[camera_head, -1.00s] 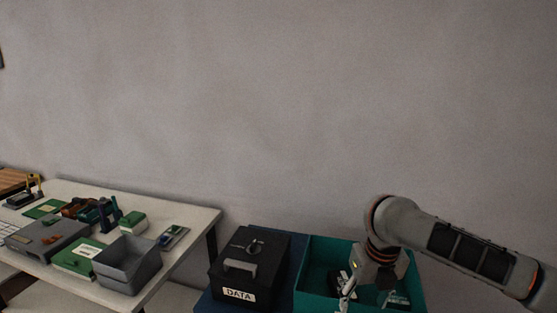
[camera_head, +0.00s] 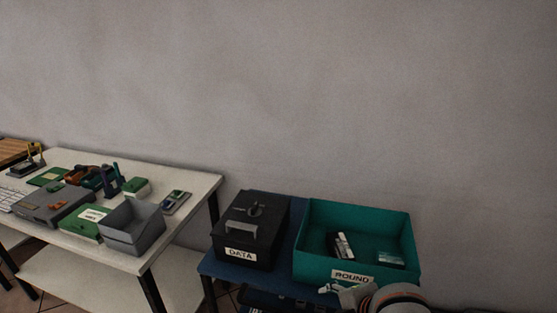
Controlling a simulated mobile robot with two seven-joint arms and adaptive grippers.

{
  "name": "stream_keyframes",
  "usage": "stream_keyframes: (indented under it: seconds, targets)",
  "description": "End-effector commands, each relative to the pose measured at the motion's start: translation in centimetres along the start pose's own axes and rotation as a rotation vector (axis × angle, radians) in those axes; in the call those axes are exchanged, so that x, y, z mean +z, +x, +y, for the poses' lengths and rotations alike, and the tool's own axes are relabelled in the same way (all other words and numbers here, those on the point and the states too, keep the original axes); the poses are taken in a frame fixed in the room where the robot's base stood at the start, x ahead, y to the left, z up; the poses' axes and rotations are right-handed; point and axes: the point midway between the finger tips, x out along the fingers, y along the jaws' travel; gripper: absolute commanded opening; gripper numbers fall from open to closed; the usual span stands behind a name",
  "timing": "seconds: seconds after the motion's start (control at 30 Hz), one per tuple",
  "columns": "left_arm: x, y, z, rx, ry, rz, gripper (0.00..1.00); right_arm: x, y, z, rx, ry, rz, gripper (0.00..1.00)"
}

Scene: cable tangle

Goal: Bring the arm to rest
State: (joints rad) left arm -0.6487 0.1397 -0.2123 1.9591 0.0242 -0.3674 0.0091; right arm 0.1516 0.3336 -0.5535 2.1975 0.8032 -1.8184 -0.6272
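My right arm shows only at the bottom edge, where a rounded grey wrist with an orange ring appears. The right gripper (camera_head: 345,289) is partly visible in front of the teal bin (camera_head: 400,222) labelled ROUND, low by its front wall. Whether its fingers are open or shut is not clear. Inside the bin lie a black and white item (camera_head: 341,245) and a flat pale-green item (camera_head: 390,259), apart from the gripper. My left gripper is out of view.
A black DATA box (camera_head: 239,254) stands beside the bin on a blue surface (camera_head: 210,265). The white desk (camera_head: 205,186) at left holds a grey open tray (camera_head: 133,240), a grey device (camera_head: 52,205) and green boxes. The wall behind is bare.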

Motion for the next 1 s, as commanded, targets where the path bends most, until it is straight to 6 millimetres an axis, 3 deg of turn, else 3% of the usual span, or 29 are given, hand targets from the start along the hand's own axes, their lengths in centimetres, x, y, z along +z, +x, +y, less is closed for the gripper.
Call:
stream_keyframes:
  seconds: [0.17, 0.3, 0.5, 0.73, 0.8, 1.0]
  targets:
    - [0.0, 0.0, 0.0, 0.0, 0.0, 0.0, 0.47, 3.9, -1.3, -4.5, 0.061, 0.382, -0.125, 0.57]
    - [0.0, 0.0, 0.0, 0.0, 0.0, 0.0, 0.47, 8.1, -3.4, -8.8, 0.114, 0.643, -0.262, 0.57]
    - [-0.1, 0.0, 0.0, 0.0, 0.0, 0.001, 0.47, 13.0, -6.9, -14.3, 0.182, 0.888, -0.444, 0.57]
    - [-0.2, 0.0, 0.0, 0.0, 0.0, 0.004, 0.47, 17.3, -11.6, -19.9, 0.258, 1.061, -0.635, 0.57]
    - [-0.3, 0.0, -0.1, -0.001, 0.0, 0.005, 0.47, 16.0, -9.1, -19.3, 0.265, 1.075, -0.558, 0.57]
    - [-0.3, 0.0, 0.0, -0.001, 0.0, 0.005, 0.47, 12.9, -4.2, -19.3, 0.286, 1.143, -0.384, 0.57]
